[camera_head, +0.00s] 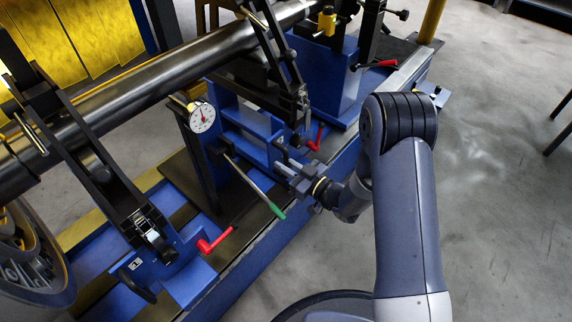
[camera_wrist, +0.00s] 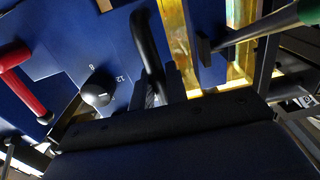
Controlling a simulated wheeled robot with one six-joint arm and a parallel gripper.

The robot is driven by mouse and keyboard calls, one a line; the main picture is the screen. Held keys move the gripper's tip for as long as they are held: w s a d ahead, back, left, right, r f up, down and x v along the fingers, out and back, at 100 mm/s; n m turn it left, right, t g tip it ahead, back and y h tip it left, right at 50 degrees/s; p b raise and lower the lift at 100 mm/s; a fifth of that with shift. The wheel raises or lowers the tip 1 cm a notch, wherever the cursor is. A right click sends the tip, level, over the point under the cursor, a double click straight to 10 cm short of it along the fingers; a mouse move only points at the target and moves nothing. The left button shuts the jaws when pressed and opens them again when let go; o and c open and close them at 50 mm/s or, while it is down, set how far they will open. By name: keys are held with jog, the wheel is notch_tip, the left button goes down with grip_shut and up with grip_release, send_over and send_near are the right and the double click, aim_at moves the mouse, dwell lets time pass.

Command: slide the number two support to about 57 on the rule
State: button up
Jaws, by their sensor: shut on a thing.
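The number two support (camera_head: 245,125) is a blue pedestal with a black roller arm, in the middle of the bed under the long dark shaft (camera_head: 190,65). My gripper (camera_head: 287,170) is at its front face. In the wrist view my gripper (camera_wrist: 160,90) is shut on a black bar handle (camera_wrist: 146,45), which rises from between the fingers. A red lever (camera_head: 317,138) is close to this support; a red lever also shows at the left of the wrist view (camera_wrist: 22,80). I cannot make out a rule reading or a pointer on it.
The number one support (camera_head: 150,255), with a red lever (camera_head: 215,242), stands to the left. A dial gauge (camera_head: 202,117) and a green-handled rod (camera_head: 262,192) are between the two. Another blue support (camera_head: 335,85) is to the right.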

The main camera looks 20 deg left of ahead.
grip_shut()
jog(key=shift+w+d, duration=0.25)
jog(key=shift+w, duration=0.3)
jog(key=o, duration=0.9)
grip_release()
jog(key=shift+s, duration=0.1)
jog(key=shift+b+v, duration=0.6)
jog(key=shift+v, duration=2.85)
jog(key=shift+a, duration=0.1)
jog(key=shift+p+x, duration=0.5)
jog(key=shift+x, duration=2.95)
